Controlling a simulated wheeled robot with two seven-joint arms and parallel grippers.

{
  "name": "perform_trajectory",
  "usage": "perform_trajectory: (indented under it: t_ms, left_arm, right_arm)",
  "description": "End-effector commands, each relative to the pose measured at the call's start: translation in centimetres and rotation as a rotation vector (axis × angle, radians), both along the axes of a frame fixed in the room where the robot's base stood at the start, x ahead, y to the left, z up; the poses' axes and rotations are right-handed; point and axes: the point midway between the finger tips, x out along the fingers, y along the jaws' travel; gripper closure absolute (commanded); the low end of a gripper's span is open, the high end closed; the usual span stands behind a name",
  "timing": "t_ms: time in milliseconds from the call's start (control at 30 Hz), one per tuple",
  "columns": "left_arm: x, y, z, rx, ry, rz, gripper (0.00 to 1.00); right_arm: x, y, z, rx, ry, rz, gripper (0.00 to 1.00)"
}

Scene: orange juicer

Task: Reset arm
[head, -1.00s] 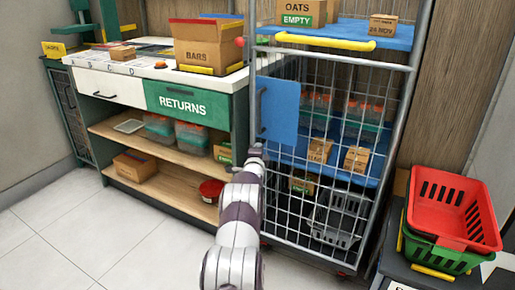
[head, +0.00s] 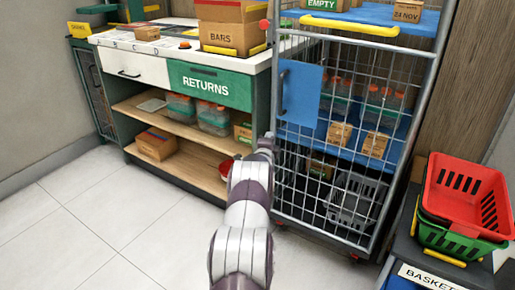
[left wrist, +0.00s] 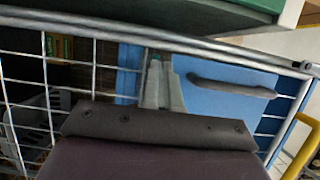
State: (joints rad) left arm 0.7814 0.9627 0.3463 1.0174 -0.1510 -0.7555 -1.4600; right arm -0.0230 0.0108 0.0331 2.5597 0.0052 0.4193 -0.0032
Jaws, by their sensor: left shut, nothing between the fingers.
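My left arm reaches up the middle of the head view, and its gripper (head: 265,142) is at the left front edge of the wire cage trolley (head: 325,215). The gripper is low beside the trolley's blue panel (head: 303,95), which has a dark handle. In the left wrist view the fingers (left wrist: 161,82) are close together with nothing between them. The blue panel (left wrist: 215,95) and wire mesh lie behind them; I cannot tell whether the fingers touch the mesh. My right gripper is in neither view.
A counter with a green RETURNS drawer (head: 208,85) and open shelves stands to the left. A red basket (head: 465,195) sits in a green one (head: 455,240) at the right. Boxes stand on the trolley shelves. The tiled floor (head: 85,225) at left is clear.

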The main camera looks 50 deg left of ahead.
Motion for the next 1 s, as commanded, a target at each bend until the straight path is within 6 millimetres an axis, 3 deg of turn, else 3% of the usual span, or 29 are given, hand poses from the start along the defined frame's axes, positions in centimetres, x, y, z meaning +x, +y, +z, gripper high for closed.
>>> perform_trajectory:
  t_ms: [100, 300, 633, 700, 767, 833, 867, 933, 1000]
  left_arm:
    - [-2.6, -0.7, 0.2, -0.005, 0.004, 0.003, 1.00]
    - [-5.6, -1.6, -0.1, -0.003, 0.004, 0.002, 1.00]
    - [-6.3, -1.8, -0.4, -0.022, -0.008, 0.002, 1.00]
    - [-6.4, -1.8, -1.5, -0.134, -0.030, 0.014, 1.00]
    - [-7.4, -2.2, -5.0, -0.333, -0.019, 0.058, 1.00]
    - [-9.9, -4.1, -9.7, -0.632, 0.016, 0.161, 1.00]
    - [-11.1, -6.1, -11.2, -0.793, 0.035, 0.226, 1.00]
    - [-13.0, -12.7, -12.7, -1.106, 0.090, 0.374, 1.00]
    - [-14.9, -19.5, -12.5, -1.313, 0.157, 0.515, 1.00]
  right_arm:
    - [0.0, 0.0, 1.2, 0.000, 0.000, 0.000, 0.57]
    - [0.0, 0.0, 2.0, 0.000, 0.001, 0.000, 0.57]
    - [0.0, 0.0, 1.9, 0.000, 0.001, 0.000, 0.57]
    - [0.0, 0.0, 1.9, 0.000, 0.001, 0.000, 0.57]
    - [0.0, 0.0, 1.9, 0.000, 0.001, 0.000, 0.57]
    - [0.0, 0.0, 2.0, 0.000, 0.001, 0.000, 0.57]
    - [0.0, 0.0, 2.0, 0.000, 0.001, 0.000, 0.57]
    - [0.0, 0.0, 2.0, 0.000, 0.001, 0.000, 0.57]
    - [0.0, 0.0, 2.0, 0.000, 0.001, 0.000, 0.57]
